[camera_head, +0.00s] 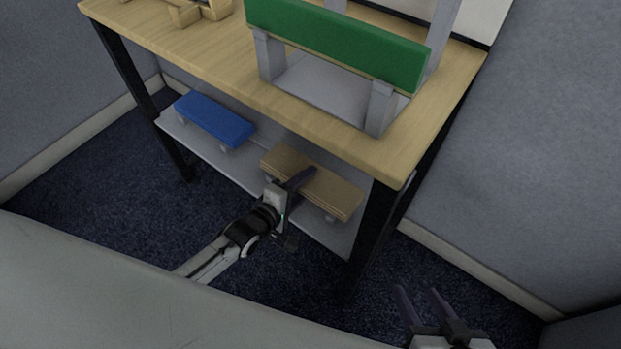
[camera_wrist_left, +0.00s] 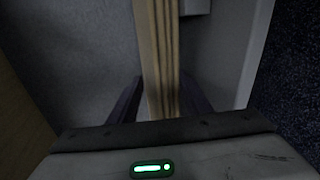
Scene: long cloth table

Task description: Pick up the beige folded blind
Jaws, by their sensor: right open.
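The beige folded blind (camera_head: 325,189) lies on the grey lower shelf under the table, towards its right end. It looks like a flat tan slab with small grey fittings below. My left gripper (camera_head: 303,178) reaches it from the front, one dark finger lying across its top. In the left wrist view the blind's layered edge (camera_wrist_left: 161,55) runs between the two fingers (camera_wrist_left: 160,92), which are close on both sides. Contact is unclear. My right gripper (camera_head: 425,303) is open and empty, low at the right, away from the shelf.
A blue folded blind (camera_head: 214,119) lies further left on the same shelf (camera_head: 190,136). A green blind (camera_head: 335,42) rests on grey supports on the wooden tabletop (camera_head: 225,68). Black legs (camera_head: 372,240) flank the shelf. The dark carpet (camera_head: 110,185) in front is clear.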

